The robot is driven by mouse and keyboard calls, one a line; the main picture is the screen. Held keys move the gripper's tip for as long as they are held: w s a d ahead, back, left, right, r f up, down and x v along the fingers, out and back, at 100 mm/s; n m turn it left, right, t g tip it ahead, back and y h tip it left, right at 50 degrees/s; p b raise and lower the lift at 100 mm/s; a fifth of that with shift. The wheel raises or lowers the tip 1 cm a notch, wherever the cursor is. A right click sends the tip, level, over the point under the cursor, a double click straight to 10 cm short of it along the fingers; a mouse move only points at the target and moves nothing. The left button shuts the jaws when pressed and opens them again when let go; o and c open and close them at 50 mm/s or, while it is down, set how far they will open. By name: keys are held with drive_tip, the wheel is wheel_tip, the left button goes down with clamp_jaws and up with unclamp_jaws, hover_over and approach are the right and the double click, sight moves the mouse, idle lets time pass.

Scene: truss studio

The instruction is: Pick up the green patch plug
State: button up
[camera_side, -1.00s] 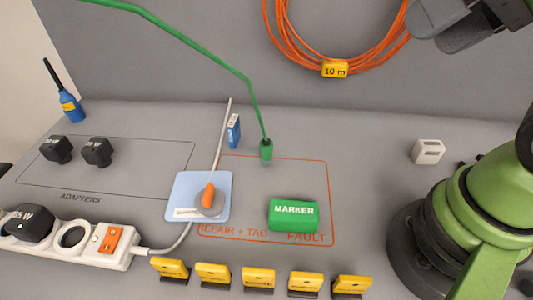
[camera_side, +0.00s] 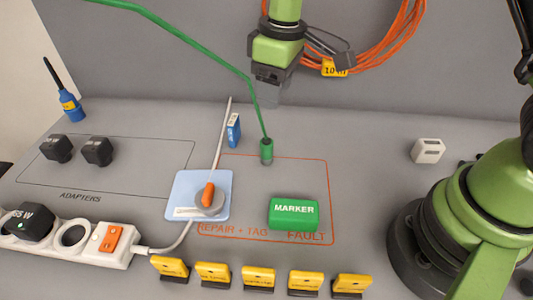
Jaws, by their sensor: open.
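The green patch plug (camera_side: 266,151) stands upright on the grey table, at the top edge of the red-outlined area. A green cable (camera_side: 205,57) rises from its top and runs up to the upper left. My gripper (camera_side: 268,98) is open and empty, pointing down above the table. In the picture it is just above the plug and close to the cable. Whether it touches the cable I cannot tell.
A small blue item (camera_side: 233,131) and a light blue pad (camera_side: 183,188) with an orange-and-grey object (camera_side: 208,198) lie left of the plug. A green MARKER block (camera_side: 293,213) is below it. An orange cable coil (camera_side: 395,45) hangs behind.

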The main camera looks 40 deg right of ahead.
sight(267, 142)
drive_tip(key=shift+n+g, duration=0.4)
drive_tip(key=shift+n, duration=0.4)
drive_tip(key=f, duration=0.6)
drive_tip(key=w+a+f, duration=0.1)
drive_tip(key=f, duration=0.3)
drive_tip(key=shift+f, duration=0.1)
wheel_tip(267, 142, down, 6)
drive_tip(key=shift+w+d+r, duration=0.1)
drive_tip(key=shift+w+r, duration=0.05)
drive_tip(key=shift+c, duration=0.4)
drive_tip(key=c, duration=0.9)
